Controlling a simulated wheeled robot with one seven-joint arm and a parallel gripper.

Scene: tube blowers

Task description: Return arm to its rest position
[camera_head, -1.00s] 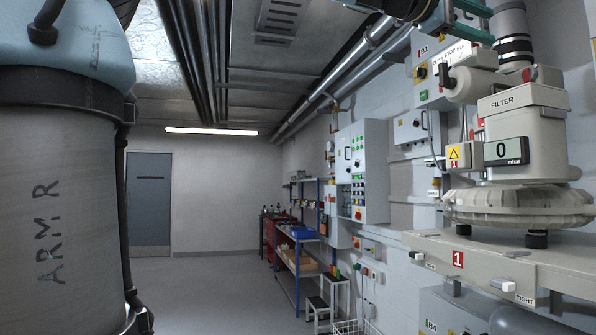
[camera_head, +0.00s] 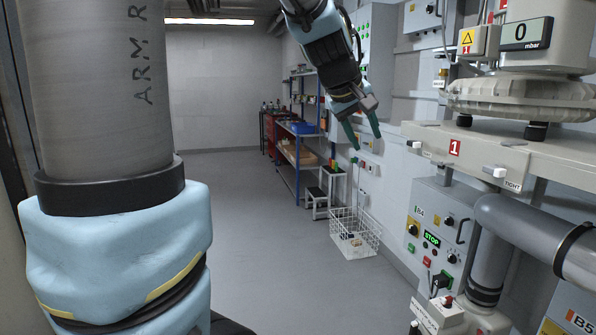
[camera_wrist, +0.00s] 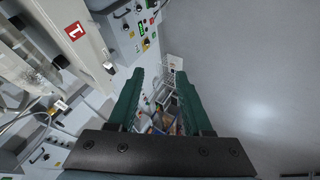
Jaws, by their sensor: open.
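My gripper (camera_head: 367,142) has dark green fingers and points downward in the upper middle of the head view, at the end of my pale blue arm. Its fingers are spread with nothing between them. In the wrist view, my gripper (camera_wrist: 160,72) also shows open and empty, with the wire basket and shelf area visible beyond the fingers. The gripper appears in front of the wall to the left of the blower machine, and no contact with anything shows.
A bench marked 1 (camera_head: 478,148) with the filter unit (camera_head: 520,98) stands at right. Below it are a control panel B4 (camera_head: 436,235) and a large grey pipe (camera_head: 535,232). A white wire basket (camera_head: 355,238) lies on the floor. Open floor (camera_head: 265,250) spreads at centre.

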